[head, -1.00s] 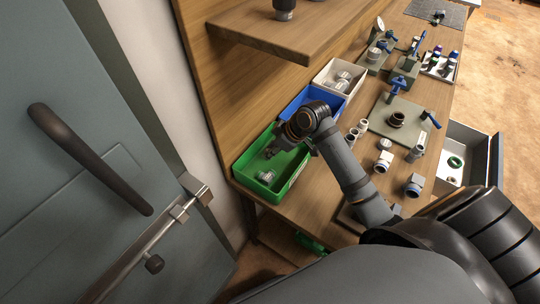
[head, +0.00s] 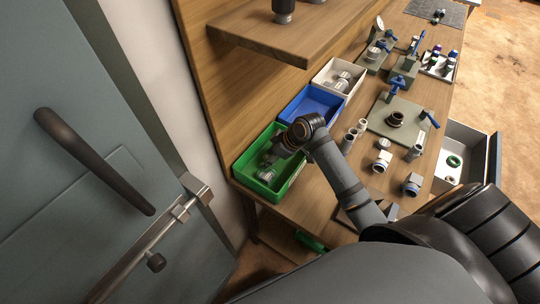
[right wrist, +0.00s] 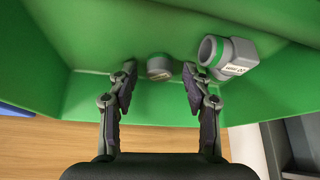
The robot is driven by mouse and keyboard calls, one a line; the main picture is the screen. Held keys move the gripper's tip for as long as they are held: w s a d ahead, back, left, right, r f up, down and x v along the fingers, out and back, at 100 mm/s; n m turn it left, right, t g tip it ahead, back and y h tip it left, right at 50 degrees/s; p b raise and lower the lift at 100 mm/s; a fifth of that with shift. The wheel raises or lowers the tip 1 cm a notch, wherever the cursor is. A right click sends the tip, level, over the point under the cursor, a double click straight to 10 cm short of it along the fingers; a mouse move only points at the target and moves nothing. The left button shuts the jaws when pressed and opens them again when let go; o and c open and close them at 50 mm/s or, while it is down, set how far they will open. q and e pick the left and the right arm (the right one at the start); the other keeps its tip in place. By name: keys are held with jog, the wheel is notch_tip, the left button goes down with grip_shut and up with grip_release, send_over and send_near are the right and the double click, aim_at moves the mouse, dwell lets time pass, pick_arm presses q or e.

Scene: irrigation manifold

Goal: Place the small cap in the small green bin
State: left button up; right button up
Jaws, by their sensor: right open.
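The small green bin (head: 254,190) stands at the near end of the bench in the head view, and its inside fills much of the right wrist view (right wrist: 65,35). A small grey round cap (right wrist: 159,68) rests in the bin, between and just beyond my fingertips, apart from both. My right gripper (right wrist: 157,80) is open and reaches into the bin. In the head view the right gripper (head: 268,157) is partly hidden by its own wrist, and I cannot make out the cap there. My left gripper is not in view.
A grey fitting with a green ring (right wrist: 226,56) lies in the bin, right of the cap. A blue bin (head: 325,99) and a white bin (head: 329,70) adjoin the green one. Several fittings stand on the bench to the right. A wooden shelf (head: 262,37) overhangs behind.

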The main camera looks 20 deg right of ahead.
jog(key=v, duration=1.2)
jog(key=shift+p, duration=0.3)
jog(key=shift+r, duration=0.1)
